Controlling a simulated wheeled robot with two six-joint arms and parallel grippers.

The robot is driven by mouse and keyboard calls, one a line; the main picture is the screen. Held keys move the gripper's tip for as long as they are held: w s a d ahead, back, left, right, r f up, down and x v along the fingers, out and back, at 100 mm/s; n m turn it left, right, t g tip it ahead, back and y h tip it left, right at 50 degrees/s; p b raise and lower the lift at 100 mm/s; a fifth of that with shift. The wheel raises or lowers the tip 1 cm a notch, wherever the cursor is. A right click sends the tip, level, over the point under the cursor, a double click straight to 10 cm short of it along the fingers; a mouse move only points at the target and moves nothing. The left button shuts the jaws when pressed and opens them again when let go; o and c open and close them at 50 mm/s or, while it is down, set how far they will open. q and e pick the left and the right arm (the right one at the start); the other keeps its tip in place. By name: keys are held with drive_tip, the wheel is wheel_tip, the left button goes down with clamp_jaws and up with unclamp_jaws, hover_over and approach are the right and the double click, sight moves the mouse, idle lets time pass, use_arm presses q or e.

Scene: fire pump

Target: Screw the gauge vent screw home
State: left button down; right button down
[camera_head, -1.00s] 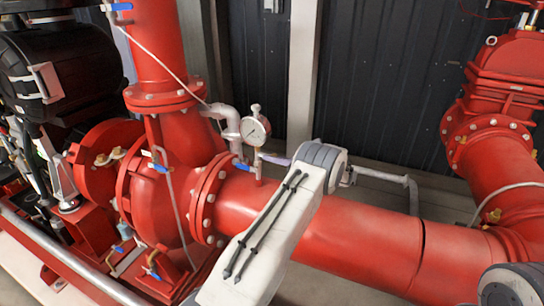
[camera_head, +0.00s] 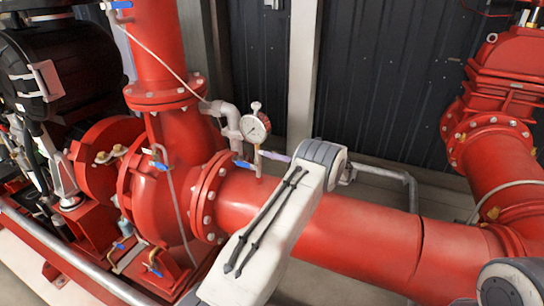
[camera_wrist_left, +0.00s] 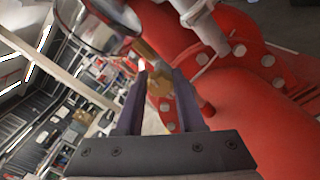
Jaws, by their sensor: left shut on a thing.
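The pressure gauge (camera_head: 255,127) has a white dial and stands on a thin stem above the red pipe. My left gripper (camera_head: 263,154) is at the stem just below the dial, with its purple fingers coming in from the right. In the left wrist view, the gripper (camera_wrist_left: 160,72) is shut on a small brass-coloured piece, the gauge vent screw (camera_wrist_left: 155,80). The gauge's round rim (camera_wrist_left: 112,18) shows above it. The screw is too small to make out in the head view, and how deep it sits cannot be told. My right gripper is not in view.
The big red pipe (camera_head: 360,238) runs below my left arm. A blue-handled valve (camera_head: 243,164) sits close to the left of the gauge stem.

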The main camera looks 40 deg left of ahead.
use_arm(q)
drive_tip(key=c, duration=0.6)
unclamp_jaws()
drive_tip(key=shift+s+f, duration=0.15)
drive_tip(key=shift+o, duration=0.4)
drive_tip(key=shift+w+d, duration=0.2)
drive_tip(key=shift+d, duration=0.1)
drive_tip(key=b+v, duration=0.3)
drive_tip(key=v, duration=0.6)
drive_tip(key=shift+d, duration=0.4)
drive_tip(key=shift+w, duration=0.1)
